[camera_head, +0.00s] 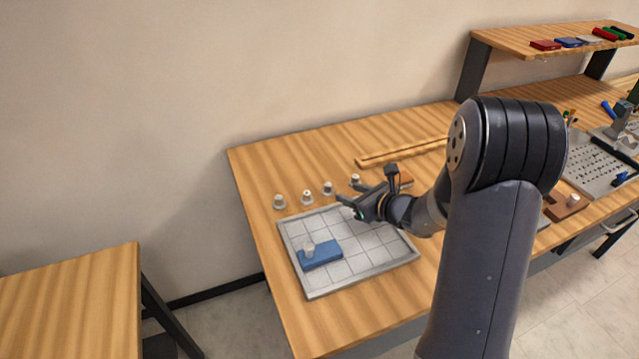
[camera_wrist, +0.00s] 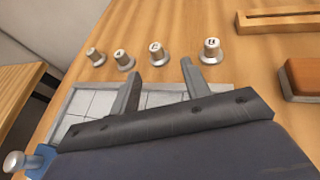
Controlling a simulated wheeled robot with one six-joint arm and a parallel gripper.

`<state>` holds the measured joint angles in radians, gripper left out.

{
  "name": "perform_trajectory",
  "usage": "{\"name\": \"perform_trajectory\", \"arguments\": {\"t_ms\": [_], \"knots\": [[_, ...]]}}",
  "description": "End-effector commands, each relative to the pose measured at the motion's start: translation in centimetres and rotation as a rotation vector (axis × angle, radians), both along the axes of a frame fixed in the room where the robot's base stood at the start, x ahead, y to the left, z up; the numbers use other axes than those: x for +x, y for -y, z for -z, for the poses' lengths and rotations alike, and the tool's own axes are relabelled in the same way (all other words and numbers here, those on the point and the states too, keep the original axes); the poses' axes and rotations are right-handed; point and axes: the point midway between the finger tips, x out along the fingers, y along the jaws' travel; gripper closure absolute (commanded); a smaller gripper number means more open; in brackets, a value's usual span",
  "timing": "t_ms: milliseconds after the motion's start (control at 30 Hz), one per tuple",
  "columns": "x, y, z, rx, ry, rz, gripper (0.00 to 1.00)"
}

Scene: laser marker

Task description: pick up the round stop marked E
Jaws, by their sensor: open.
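Several round white-topped stops with grey metal bases stand upright in a row on the wooden bench, behind the gridded tray. In the wrist view they are a far-left stop (camera_wrist: 95,57), a second stop (camera_wrist: 124,61), a third stop (camera_wrist: 157,56) and a far-right stop (camera_wrist: 211,52). Their tops carry dark marks too small to read, so I cannot tell which is E. My gripper (camera_wrist: 161,72) is open and empty, its fingers pointing toward the row, nearest the third stop and apart from it. In the head view my gripper (camera_head: 351,194) hovers over the tray's back edge.
The grey tray (camera_head: 375,262) holds a blue block (camera_head: 325,256) with a white-topped peg (camera_head: 309,249). A long slotted wooden bar (camera_head: 405,152) lies behind. An orange-brown block (camera_wrist: 303,76) stands right of the row. The bench left of the row is clear.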

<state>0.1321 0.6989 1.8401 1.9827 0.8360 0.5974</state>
Motion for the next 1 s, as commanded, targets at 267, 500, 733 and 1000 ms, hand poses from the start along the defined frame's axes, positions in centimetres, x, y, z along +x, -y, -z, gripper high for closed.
{"name": "perform_trajectory", "arguments": {"t_ms": [267,500,733,1000], "knots": [[2.1,-1.9,1.1,0.000,0.000,-0.003,0.55],[3.7,-4.0,1.9,0.001,-0.001,-0.006,0.55],[5.3,-5.3,2.9,0.001,0.000,-0.004,0.55],[5.5,-5.4,3.0,0.001,0.001,-0.003,0.56]]}}
